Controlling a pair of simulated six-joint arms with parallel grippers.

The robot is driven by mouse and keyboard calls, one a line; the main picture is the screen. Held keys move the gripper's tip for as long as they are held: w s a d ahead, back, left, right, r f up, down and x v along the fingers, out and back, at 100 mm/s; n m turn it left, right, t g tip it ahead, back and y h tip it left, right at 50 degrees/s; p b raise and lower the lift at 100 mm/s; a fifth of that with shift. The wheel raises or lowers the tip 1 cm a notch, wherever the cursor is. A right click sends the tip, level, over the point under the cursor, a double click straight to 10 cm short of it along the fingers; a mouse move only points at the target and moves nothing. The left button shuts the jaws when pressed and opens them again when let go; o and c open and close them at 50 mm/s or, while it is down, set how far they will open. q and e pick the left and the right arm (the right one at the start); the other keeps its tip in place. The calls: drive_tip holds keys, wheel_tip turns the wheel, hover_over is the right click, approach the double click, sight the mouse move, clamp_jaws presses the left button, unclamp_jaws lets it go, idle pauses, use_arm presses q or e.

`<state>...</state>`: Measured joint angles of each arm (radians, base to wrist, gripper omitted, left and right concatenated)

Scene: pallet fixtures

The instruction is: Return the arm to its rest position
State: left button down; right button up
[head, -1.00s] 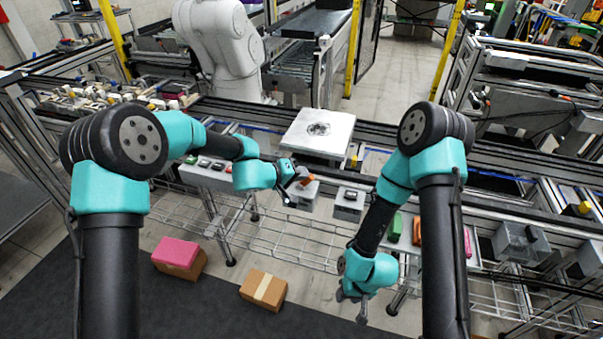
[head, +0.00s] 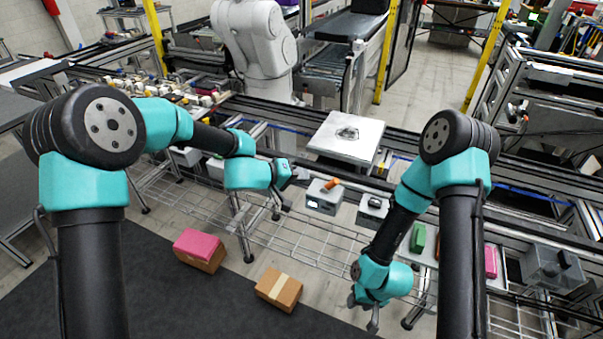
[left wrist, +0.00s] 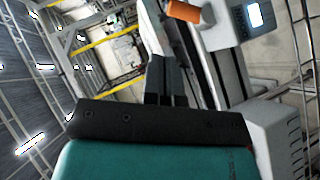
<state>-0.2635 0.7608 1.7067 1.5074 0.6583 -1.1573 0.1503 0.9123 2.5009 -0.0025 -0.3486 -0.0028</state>
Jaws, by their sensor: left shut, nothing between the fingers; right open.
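My left gripper (head: 291,186) is shut and empty, in front of the conveyor rail and just left of a grey box with an orange piece (head: 331,184) on it. In the left wrist view the left gripper's fingers (left wrist: 166,98) are together, and the orange piece (left wrist: 183,10) shows near the top. My right gripper (head: 362,318) hangs low on the right side, pointing down over the floor, open and apart from any object.
A white plate fixture (head: 328,136) sits on the rail behind the grippers. A second grey box (head: 372,212), a green block (head: 418,238) and a pink block (head: 491,262) line the front shelf. Cardboard boxes (head: 278,289) and a pink-topped box (head: 199,248) lie on the floor.

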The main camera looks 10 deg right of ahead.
use_arm(q)
drive_tip(key=s+a+f+n+g+y, duration=0.1)
drive_tip(key=s+a+f+y, duration=0.3)
drive_tip(key=s+a+f, duration=0.9)
drive_tip(key=s+a+f+n+g+y, duration=0.1)
drive_tip(key=s+a+f+y, duration=0.4)
drive_tip(key=s+a+f, duration=0.8)
drive_tip(key=a+f+g, duration=0.1)
drive_tip(key=a+f, duration=0.3)
drive_tip(key=shift+a+n, duration=0.2)
drive_tip(key=shift+n, duration=0.2)
